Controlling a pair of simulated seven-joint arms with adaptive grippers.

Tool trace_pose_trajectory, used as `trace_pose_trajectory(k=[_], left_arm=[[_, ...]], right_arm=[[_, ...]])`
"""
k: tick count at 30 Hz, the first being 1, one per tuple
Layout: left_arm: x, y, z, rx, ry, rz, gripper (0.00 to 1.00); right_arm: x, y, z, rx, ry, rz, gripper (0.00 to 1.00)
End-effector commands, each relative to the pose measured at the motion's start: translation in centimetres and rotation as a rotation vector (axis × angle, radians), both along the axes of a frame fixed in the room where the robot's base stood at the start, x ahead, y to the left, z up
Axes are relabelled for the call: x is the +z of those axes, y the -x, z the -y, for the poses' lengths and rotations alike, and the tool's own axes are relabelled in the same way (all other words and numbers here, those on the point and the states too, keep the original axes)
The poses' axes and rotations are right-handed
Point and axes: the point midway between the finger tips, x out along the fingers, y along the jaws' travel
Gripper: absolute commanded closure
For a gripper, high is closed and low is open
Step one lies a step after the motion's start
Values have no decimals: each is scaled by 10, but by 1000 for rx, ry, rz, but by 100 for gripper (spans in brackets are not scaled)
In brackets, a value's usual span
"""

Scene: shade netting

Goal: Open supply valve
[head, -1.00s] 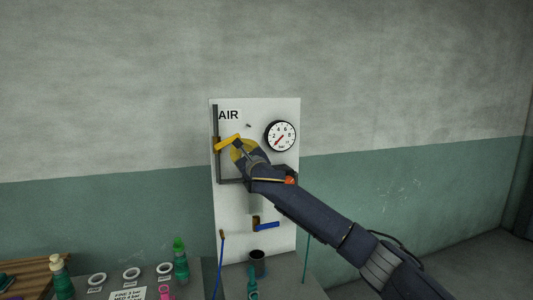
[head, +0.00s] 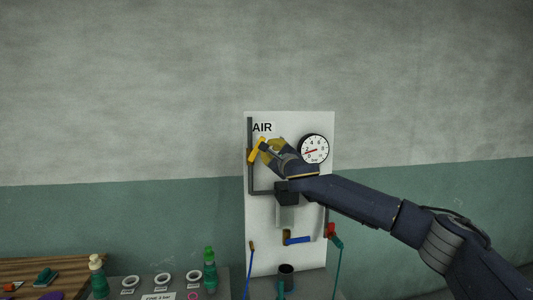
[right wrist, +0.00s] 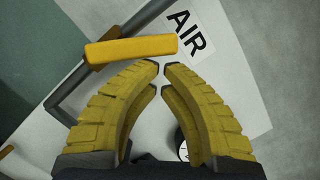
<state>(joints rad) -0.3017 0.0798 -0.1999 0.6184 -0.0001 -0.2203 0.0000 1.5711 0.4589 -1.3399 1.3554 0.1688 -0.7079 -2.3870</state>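The yellow valve handle (head: 257,151) is on a dark pipe at the upper left of the white AIR panel (head: 261,220). It is steeply tilted in the head view. In the right wrist view the yellow handle (right wrist: 131,50) lies just beyond my fingertips, across the pipe. My right gripper (head: 268,146) is at the handle, its yellow fingers (right wrist: 162,69) brought together with only a thin gap at the tips and nothing between them. I cannot tell whether they touch the handle. The pressure gauge (head: 314,149) has its red needle toward the lower left. My left gripper is not in view.
Lower on the panel are a blue lever (head: 298,240) and a red fitting (head: 331,230) with a green hose. A dark cup (head: 286,272) stands below. Green bottles (head: 210,270) and white rings (head: 162,279) stand on the bench at left. The wall left of the panel is clear.

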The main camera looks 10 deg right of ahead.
Motion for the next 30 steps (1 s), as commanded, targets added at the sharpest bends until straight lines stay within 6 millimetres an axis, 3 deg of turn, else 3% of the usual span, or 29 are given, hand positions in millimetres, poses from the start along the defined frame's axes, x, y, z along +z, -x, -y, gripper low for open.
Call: trace_pose_trajectory(k=[12, 30], left_arm=[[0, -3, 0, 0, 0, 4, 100], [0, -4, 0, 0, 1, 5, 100]], right_arm=[[23, 3, -7, -9, -2, 4, 100], [30, 4, -18, -9, -2, 2, 100]])
